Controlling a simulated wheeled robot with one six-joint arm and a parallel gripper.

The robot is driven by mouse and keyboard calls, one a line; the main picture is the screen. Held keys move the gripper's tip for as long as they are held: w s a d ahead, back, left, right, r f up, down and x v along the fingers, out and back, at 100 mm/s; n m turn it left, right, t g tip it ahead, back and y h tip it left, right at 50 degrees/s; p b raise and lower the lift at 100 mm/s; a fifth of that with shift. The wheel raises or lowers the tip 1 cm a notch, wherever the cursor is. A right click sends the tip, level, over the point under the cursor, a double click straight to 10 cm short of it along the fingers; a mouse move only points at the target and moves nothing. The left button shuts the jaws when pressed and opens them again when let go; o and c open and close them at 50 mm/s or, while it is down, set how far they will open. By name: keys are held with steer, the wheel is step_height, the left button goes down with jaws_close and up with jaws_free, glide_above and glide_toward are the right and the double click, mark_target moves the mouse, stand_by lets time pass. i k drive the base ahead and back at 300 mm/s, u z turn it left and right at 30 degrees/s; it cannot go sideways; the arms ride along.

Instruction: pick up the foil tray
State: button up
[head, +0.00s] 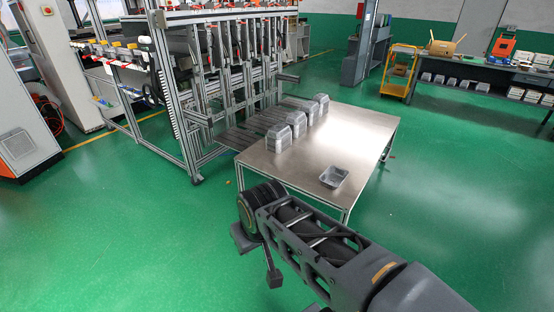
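A single small foil tray (334,177) sits open side up on the metal table (362,140), near the table's front edge. It is silver with a dark inside. My gripper (258,258) is at the end of my arm, in front of the table, lower in the picture and left of the tray. It is well apart from the tray.
Several stacks of foil trays (279,138) stand along the table's left side. A metal-framed machine (180,90) adjoins the table at the left. A yellow cart (400,75) and a workbench (485,75) stand at the back right.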

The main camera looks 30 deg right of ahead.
mark_target(334, 175)
steer(key=u, duration=0.1)
steer(key=i, duration=1.7)
steer(key=z, duration=0.85)
steer(key=i, duration=0.9)
steer(key=z, duration=1.45)
steer(key=i, duration=0.5)
steer(key=z, duration=0.35)
